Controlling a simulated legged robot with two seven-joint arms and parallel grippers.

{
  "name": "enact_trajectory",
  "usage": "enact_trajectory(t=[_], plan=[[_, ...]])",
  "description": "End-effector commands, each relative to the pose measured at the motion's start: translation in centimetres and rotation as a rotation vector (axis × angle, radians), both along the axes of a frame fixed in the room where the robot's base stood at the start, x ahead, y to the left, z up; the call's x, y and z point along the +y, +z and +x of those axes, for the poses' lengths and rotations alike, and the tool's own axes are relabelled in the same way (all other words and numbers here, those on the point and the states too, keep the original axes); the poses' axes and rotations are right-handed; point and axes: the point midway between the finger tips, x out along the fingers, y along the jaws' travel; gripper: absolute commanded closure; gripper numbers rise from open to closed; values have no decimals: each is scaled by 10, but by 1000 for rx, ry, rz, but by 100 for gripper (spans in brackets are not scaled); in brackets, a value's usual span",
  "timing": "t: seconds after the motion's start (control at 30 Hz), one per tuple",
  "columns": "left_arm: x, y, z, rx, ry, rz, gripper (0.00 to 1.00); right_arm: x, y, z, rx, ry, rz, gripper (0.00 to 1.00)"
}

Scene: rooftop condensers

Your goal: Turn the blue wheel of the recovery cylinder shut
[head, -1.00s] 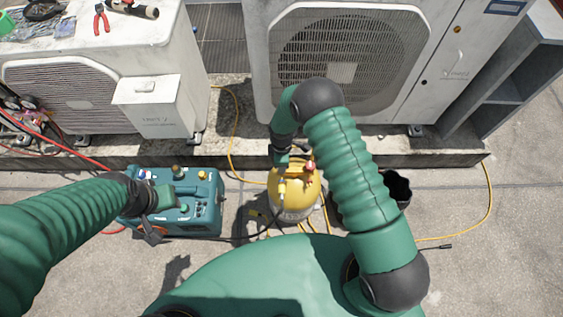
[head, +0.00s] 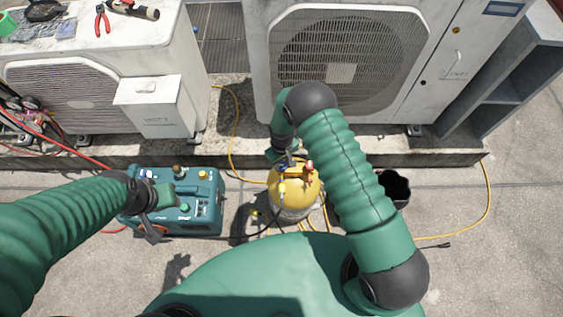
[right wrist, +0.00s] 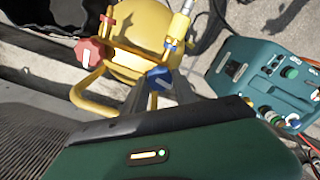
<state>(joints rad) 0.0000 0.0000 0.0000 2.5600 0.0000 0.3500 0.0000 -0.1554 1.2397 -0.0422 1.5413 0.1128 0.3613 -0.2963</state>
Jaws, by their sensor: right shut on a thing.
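The yellow recovery cylinder (head: 294,188) stands on the ground in the middle of the head view. On its top are a blue wheel (right wrist: 158,77) and a red wheel (right wrist: 90,52); in the head view the blue one (head: 284,164) is small and partly covered by my gripper. My right gripper (right wrist: 160,88) reaches in from the condenser side, its dark fingers shut on the blue wheel. My left gripper (head: 151,232) hangs in front of the teal recovery machine (head: 206,208), away from the cylinder; its finger gap is unclear.
A yellow hose (head: 233,140) runs behind the cylinder, with more hoses around its base. A dark bucket (head: 397,188) stands to its right. The condenser (head: 340,60) on its concrete ledge is close behind. The paving at the right is mostly clear.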

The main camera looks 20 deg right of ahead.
Motion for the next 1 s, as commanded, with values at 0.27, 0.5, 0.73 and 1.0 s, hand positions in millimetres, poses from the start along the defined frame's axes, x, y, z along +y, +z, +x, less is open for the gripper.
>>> enact_trajectory(t=[0.27,0.5,0.73,1.0], plan=[[0,3,0,0,0,0,64,-1,1,1,-3,-259,-2,100],[0,4,0,0,0,0,64,-1,1,1,-3,-487,-2,100],[0,6,0,0,0,0,64,-1,0,1,-3,-705,-2,100],[0,7,0,0,0,0,64,0,0,0,-3,-960,-1,100]])
